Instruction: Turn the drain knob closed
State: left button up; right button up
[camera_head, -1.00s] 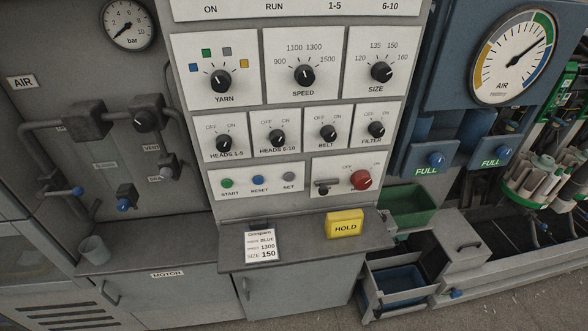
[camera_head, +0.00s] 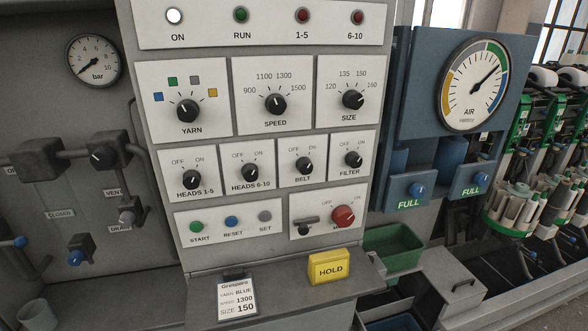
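The drain knob (camera_head: 130,215) is a small grey-black knob on the pipework at the left, just above the DRAIN label (camera_head: 120,228). It is small and dim, so I cannot tell which way it points. The black vent knob (camera_head: 103,156) sits above it, over the VENT label (camera_head: 112,193). A CLOSED label (camera_head: 60,214) is on the wall to the left. Neither of my grippers shows in the view.
The grey control panel (camera_head: 210,236) stands right of the pipes. Blue-handled valves (camera_head: 76,257) (camera_head: 20,241) are left of the drain knob. A grey cup (camera_head: 37,313) stands below them. A yellow HOLD block (camera_head: 329,267) and a card (camera_head: 237,298) are on the panel's ledge.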

aim_at(76, 256)
jog(key=z, duration=1.1)
jog(key=k, duration=0.55)
jog(key=u, duration=1.1)
